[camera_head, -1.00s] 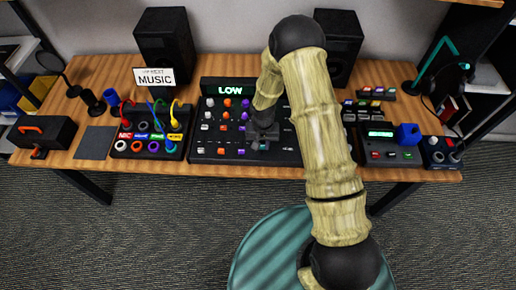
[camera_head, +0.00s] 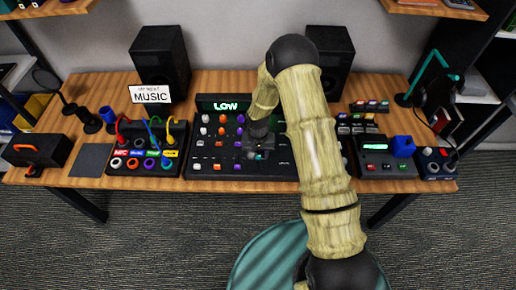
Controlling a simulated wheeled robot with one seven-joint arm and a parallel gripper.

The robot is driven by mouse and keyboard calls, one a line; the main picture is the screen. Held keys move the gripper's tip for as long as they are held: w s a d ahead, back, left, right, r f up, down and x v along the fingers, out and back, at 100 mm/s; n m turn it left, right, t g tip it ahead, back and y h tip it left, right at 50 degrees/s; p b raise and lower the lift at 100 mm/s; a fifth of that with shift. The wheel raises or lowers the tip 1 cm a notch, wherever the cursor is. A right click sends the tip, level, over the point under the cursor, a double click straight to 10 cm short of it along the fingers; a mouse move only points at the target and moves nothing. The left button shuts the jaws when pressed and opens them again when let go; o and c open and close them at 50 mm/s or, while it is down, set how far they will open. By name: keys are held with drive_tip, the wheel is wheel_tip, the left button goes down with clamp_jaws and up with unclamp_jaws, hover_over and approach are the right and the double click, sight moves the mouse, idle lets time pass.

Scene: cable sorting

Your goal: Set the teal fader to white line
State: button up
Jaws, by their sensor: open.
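The black mixer (camera_head: 205,160) stands at the middle of the desk, with a lit "LOW" display (camera_head: 226,106) at its back and rows of white, orange and purple knobs. My gripper (camera_head: 258,155) hangs over the mixer's front right part and points down. It is open, and its fingertips are small and dark in this view. A small patch of teal shows between or just beside the fingers, likely the teal fader. My gripper and arm hide most of it, and I cannot tell whether they touch. The white line cannot be made out.
My arm covers the mixer's right side. A cable box (camera_head: 145,150) with coloured plugs stands left of the mixer. A grey device (camera_head: 380,160) with a blue block stands right. Two black speakers (camera_head: 160,60) and a "MUSIC" sign (camera_head: 150,94) are behind.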

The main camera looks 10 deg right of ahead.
sight(258, 156)
wheel_tip(258, 156, up, 17)
drive_tip(key=b, duration=0.2)
drive_tip(key=shift+r, duration=0.15)
idle(0.6)
drive_tip(key=s+d+r+t, duration=0.1)
drive_tip(key=s+d+r, duration=0.1)
drive_tip(key=s, duration=0.4)
drive_tip(key=s+d+r, duration=0.3)
drive_tip(key=s+d, duration=0.1)
drive_tip(key=s, duration=0.2)
drive_tip(key=s+d+r+n+t, duration=0.1)
drive_tip(key=s+d+r, duration=0.2)
drive_tip(key=s, duration=0.3)
drive_tip(key=shift+s+d+t, duration=0.15)
drive_tip(key=shift+d+t, duration=0.05)
drive_tip(key=shift+t, duration=0.1)
